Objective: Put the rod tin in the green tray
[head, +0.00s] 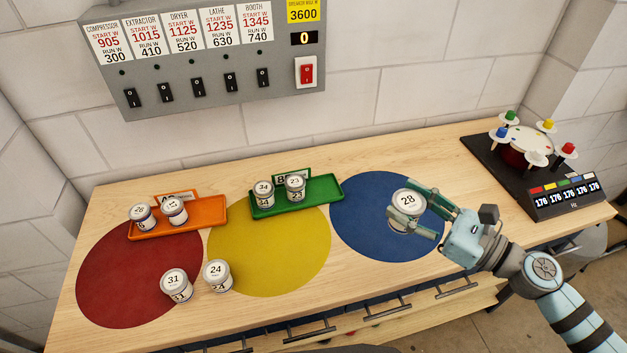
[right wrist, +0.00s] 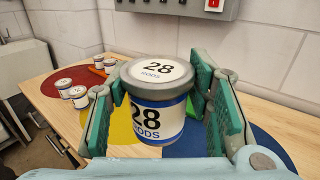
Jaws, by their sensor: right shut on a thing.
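The rod tin (head: 407,203) is white with a grey lid rim and is marked 28; in the right wrist view the tin (right wrist: 157,98) reads "28 RODS" on a blue-edged label. My right gripper (head: 418,212) is shut on it, with green-padded fingers on both sides, over the blue circle. Whether the tin touches the bench is hard to tell. The green tray (head: 325,190) lies to the left of it, at the back middle, and holds tins marked 34 (head: 263,194) and 23 (head: 295,187) in its left and middle part. Its right end is bare. My left gripper is not in view.
An orange tray (head: 212,213) at left holds two tins. Tins 31 (head: 175,285) and 24 (head: 217,275) stand between the red circle (head: 110,290) and yellow circle (head: 275,255). A black stand (head: 545,195) with a display is at right. A switch panel (head: 210,55) hangs on the wall.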

